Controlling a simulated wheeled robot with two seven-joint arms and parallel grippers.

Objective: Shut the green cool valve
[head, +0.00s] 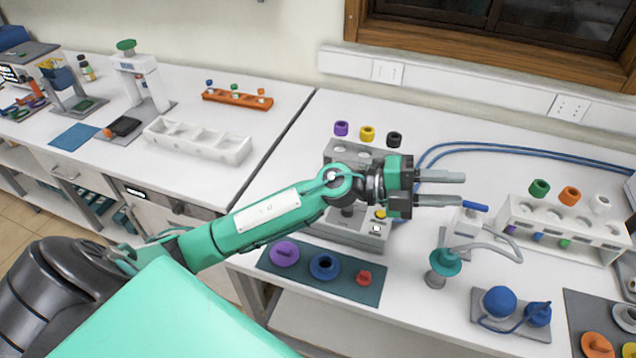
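A teal-green round knob (446,262) sits on a small grey base on the right-hand table, joined to a grey hose. It may be the green cool valve; its label and whether it is open or shut cannot be told. A white block (466,222) with a blue lever (475,206) stands just behind it. My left gripper (450,188) reaches in above the table, behind and above the knob, with its fingers pointing right. The fingers are apart with nothing between them. My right gripper is out of view.
A grey device (345,232) lies under my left arm. A dark mat (340,284) holds purple, blue and red parts. A white rack (520,212) with several coloured caps stands at right. Blue hoses (500,150) run along the back. Blue bulbs (500,302) lie in front.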

